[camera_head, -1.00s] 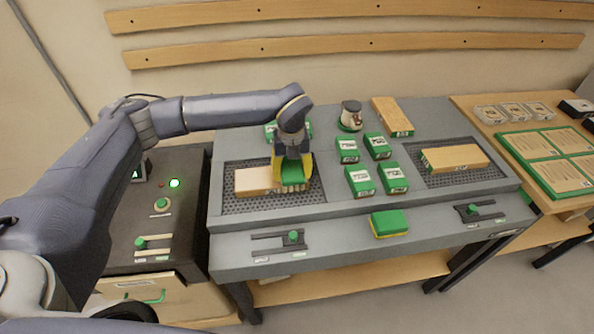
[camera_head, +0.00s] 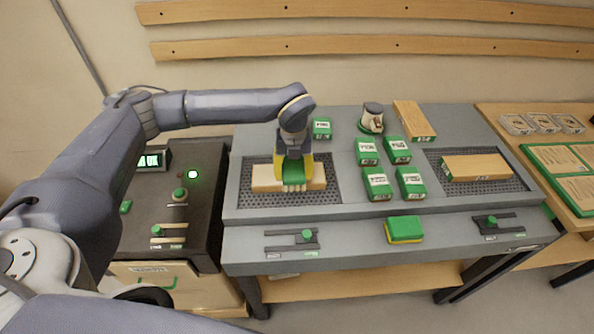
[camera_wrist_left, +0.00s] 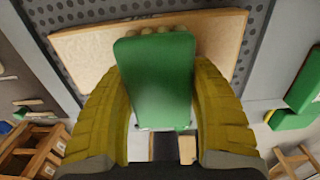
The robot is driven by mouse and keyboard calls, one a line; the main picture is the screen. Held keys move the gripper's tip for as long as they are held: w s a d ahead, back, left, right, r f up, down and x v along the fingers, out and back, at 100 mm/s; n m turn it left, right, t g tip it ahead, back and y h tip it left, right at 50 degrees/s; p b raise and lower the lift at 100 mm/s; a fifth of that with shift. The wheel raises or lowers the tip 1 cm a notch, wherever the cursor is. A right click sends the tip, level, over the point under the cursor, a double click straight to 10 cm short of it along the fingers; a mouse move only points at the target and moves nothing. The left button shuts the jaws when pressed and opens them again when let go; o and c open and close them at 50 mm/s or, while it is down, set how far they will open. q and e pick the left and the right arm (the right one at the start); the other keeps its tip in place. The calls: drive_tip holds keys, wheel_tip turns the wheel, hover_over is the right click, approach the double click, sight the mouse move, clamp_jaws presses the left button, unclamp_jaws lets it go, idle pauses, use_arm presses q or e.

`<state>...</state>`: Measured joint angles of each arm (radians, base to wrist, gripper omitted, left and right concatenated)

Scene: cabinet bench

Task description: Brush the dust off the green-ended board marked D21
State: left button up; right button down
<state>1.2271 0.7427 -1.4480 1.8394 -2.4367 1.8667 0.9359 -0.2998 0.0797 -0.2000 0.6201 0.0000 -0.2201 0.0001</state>
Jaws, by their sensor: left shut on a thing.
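My left gripper (camera_head: 294,172) has yellow fingers shut on a green-backed brush (camera_head: 293,181) with pale tufts. The brush is over the middle of a plain wooden board (camera_head: 264,179), which lies on the left perforated grid. In the left wrist view the green brush back (camera_wrist_left: 155,80) sits between both fingers, its tufts at the board (camera_wrist_left: 90,55). I see no green end or marking on this board. A second board (camera_head: 478,167), with a green labelled end, lies on the right grid. A third green-ended board (camera_head: 412,118) lies at the back. Their labels are too small to read. My right gripper is out of view.
Several green labelled boxes (camera_head: 378,185) stand between the grids, with a round device (camera_head: 372,118) behind. A green-yellow sponge (camera_head: 404,229) lies on the front ledge between slider knobs (camera_head: 306,236). A dark control box (camera_head: 175,200) with a lit green lamp stands left.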

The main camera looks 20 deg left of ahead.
sight(270, 171)
use_arm(q)
drive_tip(key=shift+s+a, duration=0.7)
drive_tip(key=shift+a, duration=0.8)
drive_tip(key=shift+s+a, duration=0.75)
drive_tip(key=shift+a, duration=0.75)
drive_tip(key=shift+s+a, duration=0.7)
drive_tip(key=shift+a, duration=0.8)
drive_tip(key=shift+w+d+r, duration=0.1)
drive_tip(key=shift+w+d, duration=0.45)
drive_tip(key=shift+d, duration=0.2)
drive_tip(key=shift+w+d, duration=0.55)
drive_tip(key=shift+d, duration=0.15)
drive_tip(key=shift+w+d+f, duration=0.1)
drive_tip(key=shift+w+d, duration=0.55)
drive_tip(key=shift+d, duration=0.25)
drive_tip(key=shift+w+d+f, duration=0.1)
drive_tip(key=shift+w+d, duration=0.55)
drive_tip(key=shift+d, duration=0.3)
drive_tip(key=shift+w+d, duration=0.65)
drive_tip(key=shift+d, duration=0.25)
drive_tip(key=shift+w+d, duration=0.65)
drive_tip(key=shift+d, duration=0.25)
drive_tip(key=shift+w+d, duration=0.7)
drive_tip(key=shift+d, duration=0.25)
drive_tip(key=shift+w+d, duration=0.65)
drive_tip(key=shift+d, duration=0.25)
drive_tip(key=shift+s+a, duration=0.4)
drive_tip(key=shift+a, duration=0.4)
drive_tip(key=shift+s+a, duration=0.35)
drive_tip(key=shift+a, duration=0.45)
